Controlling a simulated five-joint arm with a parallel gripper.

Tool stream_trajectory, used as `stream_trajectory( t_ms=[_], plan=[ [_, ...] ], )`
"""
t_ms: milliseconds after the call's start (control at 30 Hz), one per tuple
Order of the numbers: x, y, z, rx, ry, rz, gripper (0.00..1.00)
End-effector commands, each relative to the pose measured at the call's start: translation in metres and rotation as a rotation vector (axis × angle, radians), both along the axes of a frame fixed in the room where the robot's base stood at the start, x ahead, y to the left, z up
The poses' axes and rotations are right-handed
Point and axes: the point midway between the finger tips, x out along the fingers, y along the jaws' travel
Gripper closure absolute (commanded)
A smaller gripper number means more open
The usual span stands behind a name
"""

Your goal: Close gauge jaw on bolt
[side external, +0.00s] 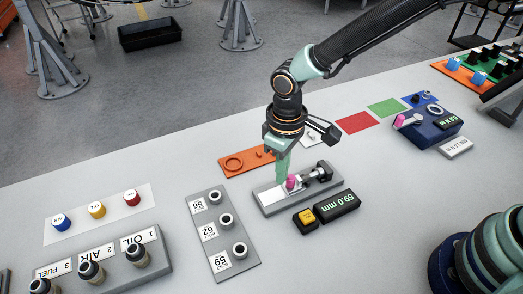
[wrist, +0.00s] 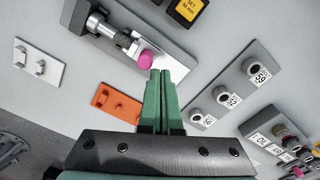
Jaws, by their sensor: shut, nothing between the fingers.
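The gauge (side external: 272,206) is a grey base with a dark clamp mechanism at its right end in the side view; its base also shows in the wrist view (wrist: 178,58). The bolt (side external: 290,182) has a magenta end and lies on the gauge; it shows in the wrist view too (wrist: 147,59). Its shank meets the metal jaw (wrist: 124,40), but contact is unclear. My gripper (side external: 283,175) has green fingers pressed together and empty. The fingertips (wrist: 160,73) are beside the magenta end; whether they touch it is unclear.
A display (side external: 337,206) reading 59.0 mm and a yellow button (side external: 306,216) stand in front of the gauge. A grey bolt rack (side external: 222,232) stands to the left. An orange tray (side external: 236,163) lies behind.

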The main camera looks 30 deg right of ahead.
Motion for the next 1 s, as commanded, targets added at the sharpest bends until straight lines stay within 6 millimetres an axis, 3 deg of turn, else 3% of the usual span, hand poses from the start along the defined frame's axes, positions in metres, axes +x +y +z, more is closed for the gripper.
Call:
stream_trajectory(
  t_ms=[400,800,1000],
  plan=[
    [0.001,0.001,0.029,0.001,-0.003,0.0,1.0],
    [0.0,0.0,0.033,0.001,-0.002,-0.001,1.0],
    [0.007,-0.022,0.059,0.026,-0.041,-0.048,1.0]
  ],
)
